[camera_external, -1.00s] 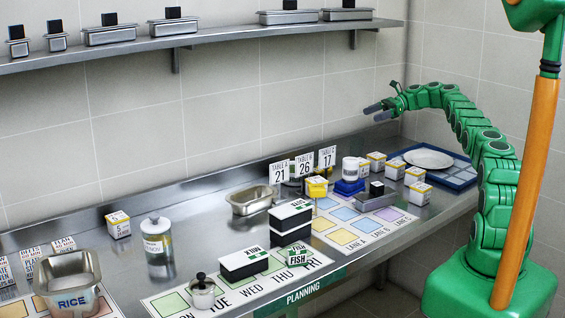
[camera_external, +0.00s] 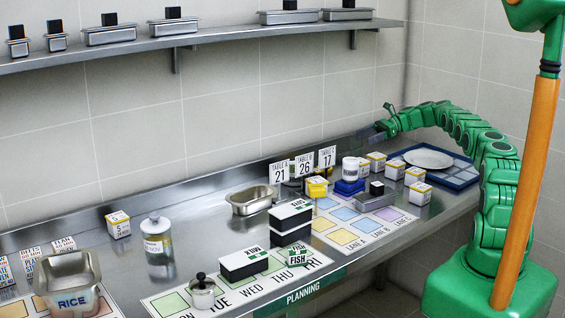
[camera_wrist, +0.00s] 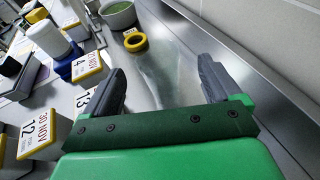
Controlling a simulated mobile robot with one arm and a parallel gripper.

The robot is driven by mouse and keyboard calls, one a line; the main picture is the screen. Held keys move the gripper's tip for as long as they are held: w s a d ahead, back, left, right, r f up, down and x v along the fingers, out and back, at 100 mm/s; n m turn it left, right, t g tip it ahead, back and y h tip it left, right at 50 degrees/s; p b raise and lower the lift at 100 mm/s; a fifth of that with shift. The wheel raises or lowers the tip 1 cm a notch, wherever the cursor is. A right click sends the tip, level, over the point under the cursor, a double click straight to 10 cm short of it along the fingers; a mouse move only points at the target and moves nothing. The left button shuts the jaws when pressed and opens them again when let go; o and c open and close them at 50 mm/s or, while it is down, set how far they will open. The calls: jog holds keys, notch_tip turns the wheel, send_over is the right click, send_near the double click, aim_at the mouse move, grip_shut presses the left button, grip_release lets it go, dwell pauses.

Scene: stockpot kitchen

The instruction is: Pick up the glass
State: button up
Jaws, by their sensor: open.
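A faint, clear shape that looks like the glass (camera_wrist: 160,76) shows between and beyond my fingers in the wrist view; its outline is hard to make out against the steel. I cannot pick it out in the external view. My gripper (camera_external: 377,131) is low over the back right of the counter, near the wall. In the wrist view, my gripper (camera_wrist: 163,88) has its two dark fingers wide apart, one on each side of the clear shape. I cannot tell whether either finger touches it.
Numbered yellow-and-white boxes (camera_wrist: 41,134) stand close to the left finger. A blue tray with a plate (camera_external: 428,158) lies nearby. The wall is close on the right in the wrist view.

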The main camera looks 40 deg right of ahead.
aim_at(351, 142)
jog(key=shift+r+x, duration=0.1)
jog(key=shift+x, duration=1.25)
jog(key=shift+r+x, duration=0.15)
jog(key=shift+x, duration=1.25)
jog(key=shift+a, duration=0.1)
jog(key=shift+c, duration=0.5)
jog(key=c, duration=1.4)
